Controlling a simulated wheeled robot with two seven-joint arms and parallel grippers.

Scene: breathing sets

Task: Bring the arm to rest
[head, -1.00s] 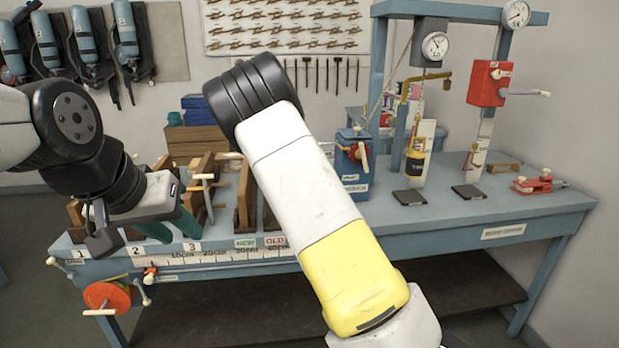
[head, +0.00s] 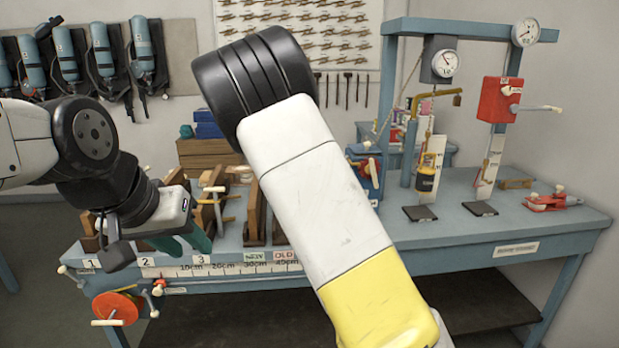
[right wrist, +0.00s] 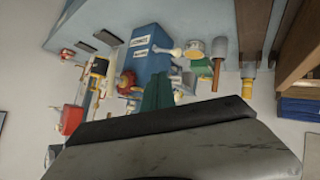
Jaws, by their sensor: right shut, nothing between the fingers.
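My left gripper (head: 186,242) hangs from the left arm at the left of the head view, in front of the bench's left end. Its teal fingers point down and right; the gap between them is unclear, and nothing is seen held. My right arm crosses the middle of the head view as a large white and yellow link (head: 325,205) with a black joint at its top. My right gripper is outside the head view. In the right wrist view the right gripper's teal fingers (right wrist: 158,92) are together and empty, with a blue box (right wrist: 150,55) beyond them.
A blue workbench (head: 460,245) with a ruled front edge spans the view. It bears wooden stands (head: 256,215), a blue box (head: 368,172), gauge (head: 445,64) and a red box (head: 497,100). Breathing sets (head: 104,55) hang on the wall. A red wheel (head: 115,308) juts from the front.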

